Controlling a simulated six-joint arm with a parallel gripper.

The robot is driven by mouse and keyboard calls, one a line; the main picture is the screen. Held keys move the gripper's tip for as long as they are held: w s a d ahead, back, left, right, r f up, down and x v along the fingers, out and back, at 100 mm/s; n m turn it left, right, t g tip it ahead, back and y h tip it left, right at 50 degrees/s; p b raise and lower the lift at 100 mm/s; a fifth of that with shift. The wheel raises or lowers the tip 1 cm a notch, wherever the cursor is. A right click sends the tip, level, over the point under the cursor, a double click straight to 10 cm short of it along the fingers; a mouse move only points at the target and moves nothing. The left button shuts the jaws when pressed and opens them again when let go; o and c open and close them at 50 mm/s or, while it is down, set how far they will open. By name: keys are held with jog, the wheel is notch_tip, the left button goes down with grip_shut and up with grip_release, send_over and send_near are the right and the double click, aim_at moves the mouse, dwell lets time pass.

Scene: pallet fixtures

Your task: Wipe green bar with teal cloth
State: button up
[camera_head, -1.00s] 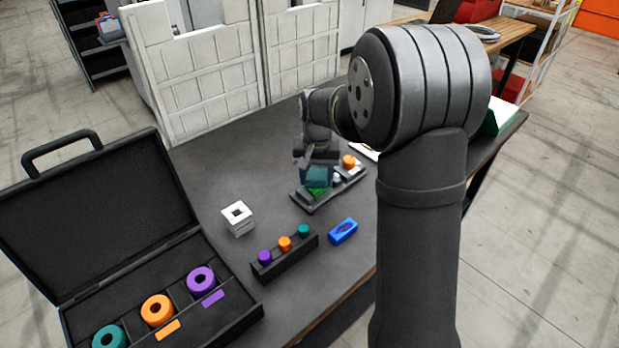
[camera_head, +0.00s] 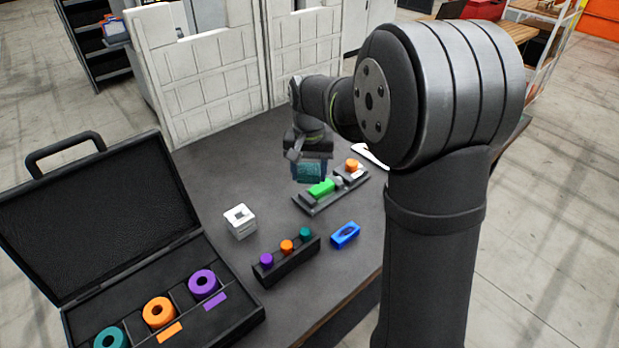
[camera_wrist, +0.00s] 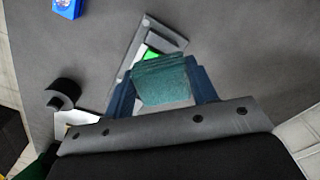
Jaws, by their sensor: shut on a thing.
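The green bar (camera_head: 321,188) lies on a dark fixture plate (camera_head: 312,208) in the middle of the table. My gripper (camera_head: 308,172) is shut on the teal cloth (camera_head: 309,170), just behind and left of the bar and seemingly raised above it. In the wrist view the teal cloth (camera_wrist: 163,82) is a folded, textured block between my two blue fingers. It hides most of the green bar (camera_wrist: 151,53), of which a bright corner shows beyond the cloth. I cannot tell whether the cloth touches the bar.
An orange knob (camera_head: 352,164) stands on the plate's far end. In front are a white cube (camera_head: 240,221), a black rack (camera_head: 287,263) with purple, orange and teal pegs, and a blue block (camera_head: 345,235). An open black case (camera_head: 235,322) holds coloured rings. The table behind the cube is clear.

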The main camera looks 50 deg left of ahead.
jog(key=shift+r, duration=1.6)
jog(key=shift+w, duration=0.1)
jog(key=w+d+f+m, duration=0.2)
jog(key=w+d, duration=0.5)
jog(key=w+d+f+m, duration=0.2)
jog(key=w+d+m, duration=0.1)
jog(key=w+d, duration=0.4)
jog(key=w+d+f+m, duration=0.1)
jog(key=w+d+m, duration=0.2)
jog(key=w+d, duration=0.4)
jog(key=shift+w+d+f, duration=0.1)
jog(key=shift+f, duration=0.3)
jog(key=w+d+f, duration=0.2)
jog(key=d+f, duration=0.7)
jog(key=d, duration=0.4)
jog(key=w+d+f+m, duration=0.1)
jog(key=d+f, duration=0.9)
jog(key=d, duration=0.4)
jog(key=shift+w, duration=0.35)
jog(key=shift+a, duration=0.1)
